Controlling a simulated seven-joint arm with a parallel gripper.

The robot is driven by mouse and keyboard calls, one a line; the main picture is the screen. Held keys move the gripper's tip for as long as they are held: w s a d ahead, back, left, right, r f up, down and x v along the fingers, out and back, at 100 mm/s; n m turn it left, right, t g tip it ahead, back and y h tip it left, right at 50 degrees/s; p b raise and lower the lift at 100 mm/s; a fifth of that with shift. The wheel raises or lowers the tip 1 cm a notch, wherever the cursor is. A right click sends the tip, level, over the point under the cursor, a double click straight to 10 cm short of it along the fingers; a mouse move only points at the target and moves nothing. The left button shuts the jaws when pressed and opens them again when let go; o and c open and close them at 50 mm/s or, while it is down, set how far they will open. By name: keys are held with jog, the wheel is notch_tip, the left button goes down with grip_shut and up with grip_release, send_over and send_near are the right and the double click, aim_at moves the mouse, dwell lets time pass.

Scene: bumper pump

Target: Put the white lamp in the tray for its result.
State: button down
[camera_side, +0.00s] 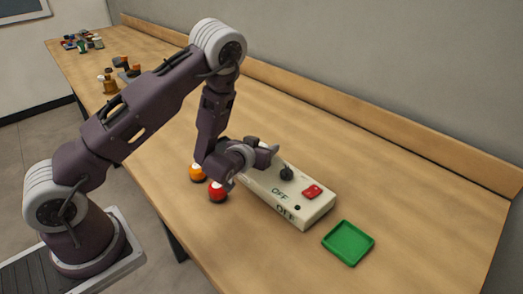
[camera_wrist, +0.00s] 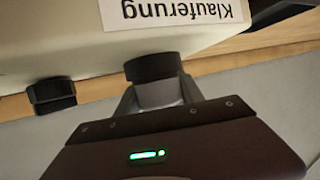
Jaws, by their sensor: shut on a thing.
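My gripper (camera_side: 268,153) is low at the far left end of the cream switch box. The green tray (camera_side: 348,243) lies empty on the table, right of the box. In the wrist view a pale surface fills the top, with an upside-down label (camera_wrist: 175,12) reading "Klauferung". A dark round part (camera_wrist: 154,68) is close in front of the gripper body.
The switch box (camera_side: 310,212) carries a dark knob (camera_side: 287,173), a red part (camera_side: 312,191) and OFF markings. An orange lamp (camera_side: 197,173) and a red lamp (camera_side: 217,194) stand left of it. Several small items stand at the table's far end. Table beyond the box is clear.

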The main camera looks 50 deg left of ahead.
jog(key=d+r+m+t+h, duration=0.1)
jog(key=d+r+m+h, duration=0.15)
jog(key=r, duration=0.65)
jog(key=d+r+m+h, duration=0.2)
jog(key=d+r, duration=0.1)
jog(key=r, duration=0.6)
jog(key=a+f+n+g+y, duration=0.1)
jog(key=a+f+n+y, duration=0.3)
jog(key=f, duration=0.4)
jog(key=shift+a+n+y, duration=0.35)
jog(key=shift+a+y, duration=0.1)
jog(key=shift+a, duration=0.35)
jog(key=shift+f, duration=0.15)
notch_tip(320, 180, down, 9)
jog(key=shift+f, duration=0.2)
jog(key=shift+f, duration=0.1)
jog(key=c, duration=0.7)
grip_release()
jog(key=shift+f, duration=0.1)
